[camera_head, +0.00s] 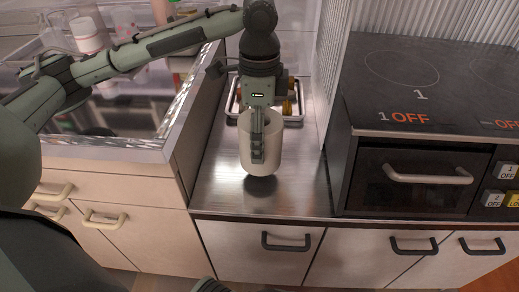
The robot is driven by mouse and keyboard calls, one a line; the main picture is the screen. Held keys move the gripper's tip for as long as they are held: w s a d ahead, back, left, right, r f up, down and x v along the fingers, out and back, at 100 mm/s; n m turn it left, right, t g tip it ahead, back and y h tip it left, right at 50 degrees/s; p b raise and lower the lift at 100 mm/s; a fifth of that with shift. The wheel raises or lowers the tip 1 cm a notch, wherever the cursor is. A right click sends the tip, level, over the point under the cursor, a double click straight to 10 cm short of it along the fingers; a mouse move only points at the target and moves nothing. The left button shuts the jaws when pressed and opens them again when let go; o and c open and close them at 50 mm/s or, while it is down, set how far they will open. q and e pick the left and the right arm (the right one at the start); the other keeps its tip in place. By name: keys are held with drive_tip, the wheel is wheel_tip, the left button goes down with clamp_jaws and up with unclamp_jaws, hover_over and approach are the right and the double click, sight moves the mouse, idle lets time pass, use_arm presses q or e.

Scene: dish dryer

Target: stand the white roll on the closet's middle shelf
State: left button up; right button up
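The white roll (274,152) is upright over the steel counter, with a dark shadow below its base. My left gripper (258,158) points down at the roll from above. One finger lies along the roll's front side; the other finger is hidden, and the gripper appears shut on the roll wall. The roll seems a little above the counter, but the gap is hard to judge. I cannot make out the closet's middle shelf in this view.
A metal tray (233,108) with brownish items stands behind the roll. A ribbed panel (331,62) and a black stove with an oven (415,180) are at right. A sink-like basin (170,128) with dishes is at left. The steel counter's front (300,197) is clear.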

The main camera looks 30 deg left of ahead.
use_arm(q)
wheel_tip(320, 180, down, 4)
drive_tip(key=shift+r+b, duration=0.1)
drive_tip(key=shift+b, duration=0.25)
use_arm(e)
drive_tip(key=shift+v, duration=0.95)
drive_tip(key=shift+d+f, duration=0.15)
drive_tip(key=shift+d, duration=0.05)
use_arm(q)
drive_tip(key=o, duration=1.2)
use_arm(e)
drive_tip(key=shift+f, duration=0.1)
use_arm(q)
drive_tip(key=shift+o, duration=0.2)
use_arm(e)
drive_tip(key=shift+f, duration=0.1)
